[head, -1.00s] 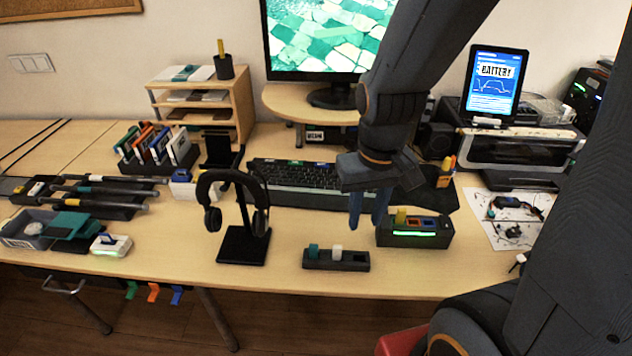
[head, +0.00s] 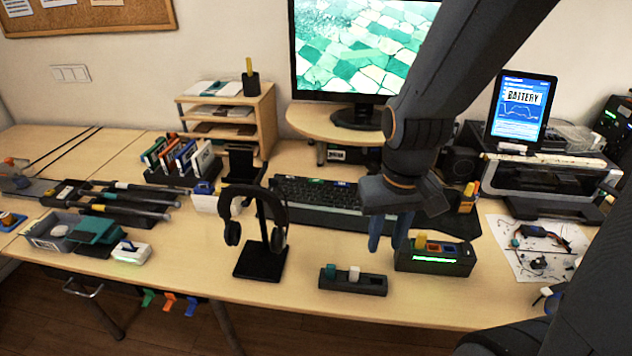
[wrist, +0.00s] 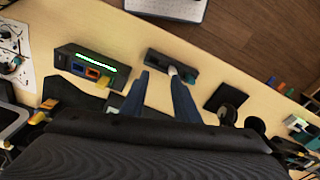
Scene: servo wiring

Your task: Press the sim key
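The black keyboard (head: 312,192) lies at mid-table in front of the monitor. Several small green and blue labelled patches (head: 313,181) sit along its top edge. Their lettering is too small to read, so I cannot tell which key is the sim key. My gripper (head: 388,245) hangs fingers down to the right of the keyboard and partly covers its right end. Its two blue fingers are apart with nothing between them; they also show open in the wrist view (wrist: 158,76), over bare table. The tips seem above the table, between a black strip and a lit box.
A black strip (head: 372,287) with teal and white blocks lies near the front edge. A dark box (head: 440,268) with a green light and coloured slots is at its right. A headphone stand (head: 260,262) stands in front of the keyboard.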

